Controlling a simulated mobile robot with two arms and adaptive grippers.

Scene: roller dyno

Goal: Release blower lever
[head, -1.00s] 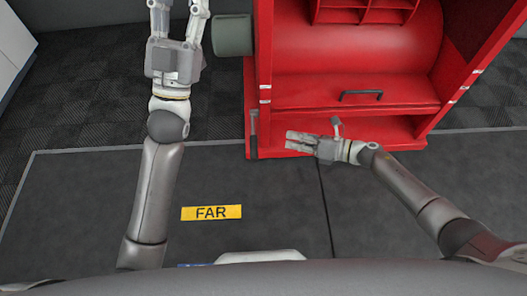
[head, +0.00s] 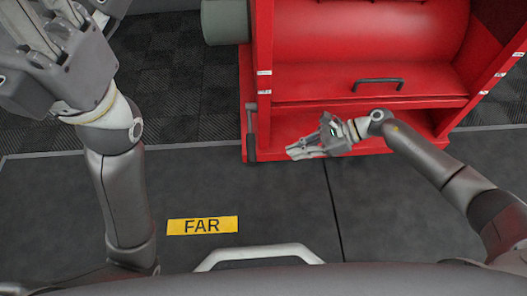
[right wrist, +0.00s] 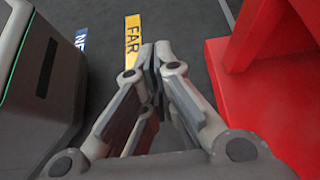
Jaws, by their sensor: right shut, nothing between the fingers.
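A grey lever with a dark grip (head: 251,147) hangs down at the front left corner of the red machine (head: 365,88). My right gripper (head: 291,153) is shut and empty, low in front of the machine. Its fingertips point left, a short way right of the lever, and do not appear to touch it. In the right wrist view its fingers (right wrist: 155,52) meet above the floor; the lever does not show there. My left gripper (head: 45,18) is raised large at the top left, away from the lever, its fingertips cut off by the picture edge.
The red machine also fills the right of the right wrist view (right wrist: 270,90). A black bar handle (head: 378,82) sits on its front. A grey-green cylinder (head: 225,20) sticks out at its left.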

